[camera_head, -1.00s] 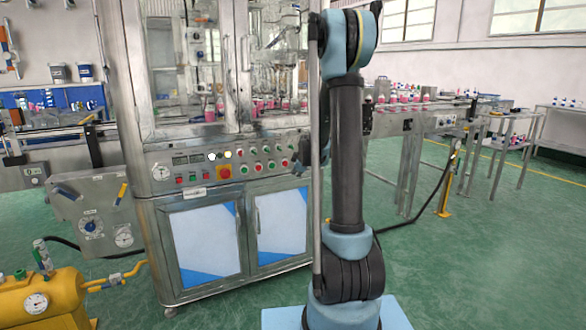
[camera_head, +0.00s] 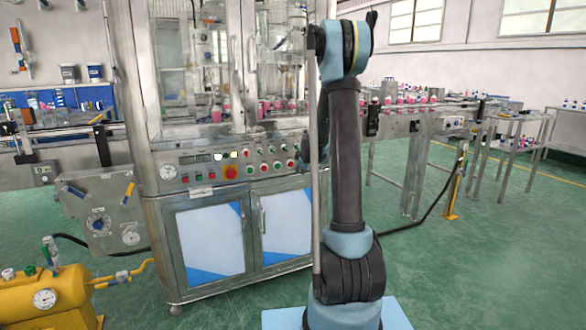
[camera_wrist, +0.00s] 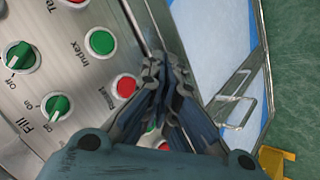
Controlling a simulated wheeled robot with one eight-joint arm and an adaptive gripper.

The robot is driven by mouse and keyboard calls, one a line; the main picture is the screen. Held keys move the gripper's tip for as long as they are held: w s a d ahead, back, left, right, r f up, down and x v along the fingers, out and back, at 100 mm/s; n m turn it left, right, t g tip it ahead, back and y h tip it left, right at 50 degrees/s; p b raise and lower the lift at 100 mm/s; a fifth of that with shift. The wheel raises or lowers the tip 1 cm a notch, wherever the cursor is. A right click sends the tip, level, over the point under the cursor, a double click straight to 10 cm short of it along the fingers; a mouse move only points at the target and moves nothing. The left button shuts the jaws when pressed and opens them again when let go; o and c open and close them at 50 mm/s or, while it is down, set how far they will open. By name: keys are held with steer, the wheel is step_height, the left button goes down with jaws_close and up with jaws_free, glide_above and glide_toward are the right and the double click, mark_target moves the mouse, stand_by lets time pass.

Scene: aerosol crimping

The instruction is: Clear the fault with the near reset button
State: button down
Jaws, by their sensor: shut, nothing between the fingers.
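In the wrist view a red button (camera_wrist: 126,87) sits in a silver ring on the steel panel, with a small label beside it that seems to read "Reset". My gripper (camera_wrist: 155,65) is shut and empty, its fingertips just right of and above this button in the picture. I cannot tell whether they touch the panel. Another red button (camera_wrist: 164,147) is partly hidden behind the fingers. In the head view the control panel (camera_head: 200,177) shows on the machine front; my arm hides its right end and most of my gripper.
A green button (camera_wrist: 101,41) labelled "Index" and green selector knobs, one the "Fill" knob (camera_wrist: 57,105), are close by on the panel. A red emergency stop (camera_head: 230,172) is further left. Cabinet doors (camera_head: 203,244) with handles lie below. Green floor is open at right.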

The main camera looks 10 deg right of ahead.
steer(key=shift+w+a, duration=0.2)
steer(key=shift+w, duration=0.45)
steer(key=shift+w+a, duration=0.25)
steer(key=shift+w, duration=0.45)
steer(key=shift+w+a, duration=0.2)
steer(key=shift+w, duration=0.45)
steer(key=shift+w+a+r, duration=0.1)
steer(key=shift+w+a, duration=0.2)
steer(key=shift+w, duration=0.25)
stand_by(0.8)
steer(key=shift+s, duration=0.15)
steer(key=shift+s+d, duration=0.25)
steer(key=shift+s, duration=0.4)
steer(key=s, duration=0.1)
steer(key=s+d, duration=0.1)
steer(key=s, duration=0.2)
steer(key=shift+s+d, duration=0.3)
steer(key=shift+s, duration=0.1)
stand_by(0.4)
